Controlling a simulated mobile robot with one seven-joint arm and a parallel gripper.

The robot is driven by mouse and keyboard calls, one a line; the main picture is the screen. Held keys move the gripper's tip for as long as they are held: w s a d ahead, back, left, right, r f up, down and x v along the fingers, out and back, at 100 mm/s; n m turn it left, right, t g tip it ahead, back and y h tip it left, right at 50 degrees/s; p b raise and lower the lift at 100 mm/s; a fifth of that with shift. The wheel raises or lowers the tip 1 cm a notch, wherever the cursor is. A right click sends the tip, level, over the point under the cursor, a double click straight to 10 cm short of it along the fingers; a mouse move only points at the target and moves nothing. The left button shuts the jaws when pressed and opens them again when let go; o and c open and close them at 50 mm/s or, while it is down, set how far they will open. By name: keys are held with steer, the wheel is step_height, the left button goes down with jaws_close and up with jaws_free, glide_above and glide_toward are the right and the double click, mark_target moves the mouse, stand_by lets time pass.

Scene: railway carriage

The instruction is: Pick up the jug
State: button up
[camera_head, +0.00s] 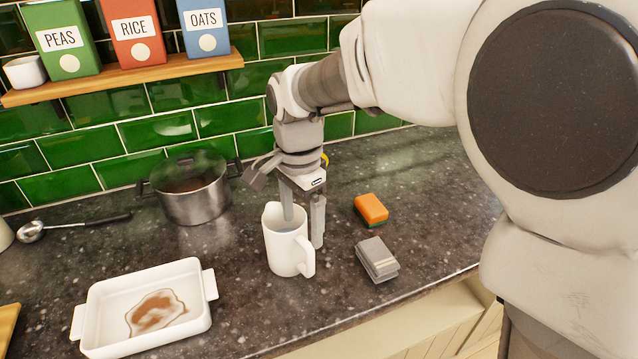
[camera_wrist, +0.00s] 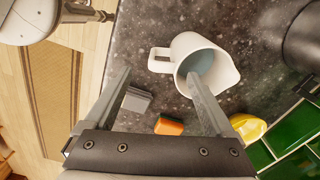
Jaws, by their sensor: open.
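The white jug (camera_head: 283,252) stands upright on the dark speckled counter, with its handle towards the front right. In the wrist view the jug (camera_wrist: 222,66) shows its open mouth, a blue-grey surface inside, and its handle at left. My gripper (camera_head: 302,234) is open and points down at the jug. One finger reaches into the jug's mouth and the other hangs outside, to the right. In the wrist view my gripper (camera_wrist: 158,76) has the jug's rim and handle side between its fingertips. I cannot tell whether either finger touches the jug.
A lidded steel pot (camera_head: 196,201) stands behind left, beside a ladle (camera_head: 30,232). A white baking dish (camera_head: 99,310) sits front left. A yellow object (camera_wrist: 249,127) is near the tiles.

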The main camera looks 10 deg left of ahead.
mark_target(291, 245)
steer(key=f, duration=0.8)
steer(key=f+b, duration=0.1)
steer(key=f, duration=0.3)
steer(key=shift+w+d, duration=0.1)
steer(key=shift+w, duration=0.15)
steer(key=shift+r, duration=0.1)
jaws_close()
